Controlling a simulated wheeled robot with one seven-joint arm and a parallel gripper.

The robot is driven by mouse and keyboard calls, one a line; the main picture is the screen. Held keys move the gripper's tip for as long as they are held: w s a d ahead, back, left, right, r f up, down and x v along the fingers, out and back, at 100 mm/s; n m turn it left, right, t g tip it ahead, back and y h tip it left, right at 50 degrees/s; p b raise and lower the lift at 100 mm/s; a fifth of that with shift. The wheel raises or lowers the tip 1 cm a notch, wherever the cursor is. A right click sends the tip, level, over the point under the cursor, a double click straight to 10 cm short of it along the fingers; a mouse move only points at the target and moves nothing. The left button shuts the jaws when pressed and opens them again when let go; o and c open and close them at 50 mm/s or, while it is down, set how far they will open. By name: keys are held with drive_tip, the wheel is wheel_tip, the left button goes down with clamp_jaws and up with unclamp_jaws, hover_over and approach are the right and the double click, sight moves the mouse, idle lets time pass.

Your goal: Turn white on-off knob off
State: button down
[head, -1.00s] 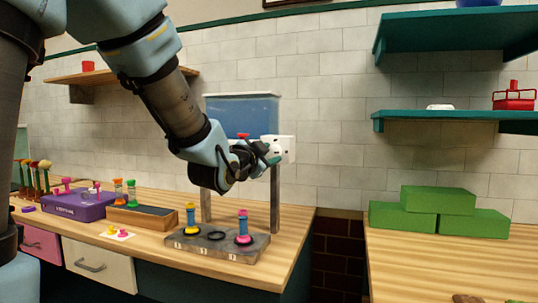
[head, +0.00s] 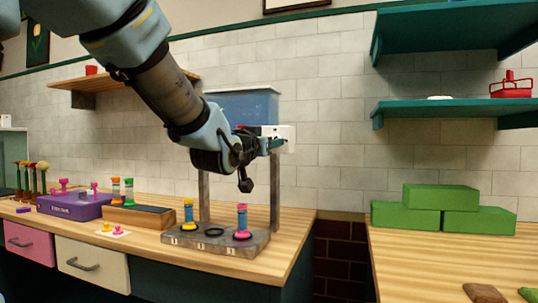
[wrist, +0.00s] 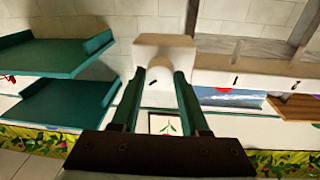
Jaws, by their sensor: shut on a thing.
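The white knob (wrist: 163,46) is a pale block at the top middle of the wrist view, with a small dark mark on its lower part. The teal fingers of my gripper (wrist: 160,76) reach up to it from either side and are shut on it. In the head view my gripper (head: 273,144) is at the white housing (head: 285,131) on the right of a blue tank (head: 248,107). The knob itself cannot be made out clearly there, as my gripper and wrist cover part of that area. The housing's dark slots show in the wrist view.
Below the tank, a grey numbered stand (head: 214,246) holds two small coloured flasks. A purple box (head: 78,206) and a wooden block (head: 140,217) are to the left. Green blocks (head: 425,197) sit on the right counter, under teal shelves (head: 455,110).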

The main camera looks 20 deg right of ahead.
drive_tip(key=shift+s+d+f+n+t+y+b, duration=0.1)
drive_tip(key=shift+n+t+y+b, duration=0.15)
drive_tip(key=shift+n+b, duration=2.1)
drive_tip(key=shift+d+n+t+y+b, duration=0.15)
drive_tip(key=shift+n+t+b, duration=0.2)
drive_tip(key=shift+n+b, duration=2)
drive_tip(key=shift+a+n+p, duration=0.1)
drive_tip(key=shift+n+p, duration=0.5)
drive_tip(key=shift+n, duration=0.1)
drive_tip(key=shift+c, duration=2)
unclamp_jaws()
drive_tip(key=shift+a, duration=0.1)
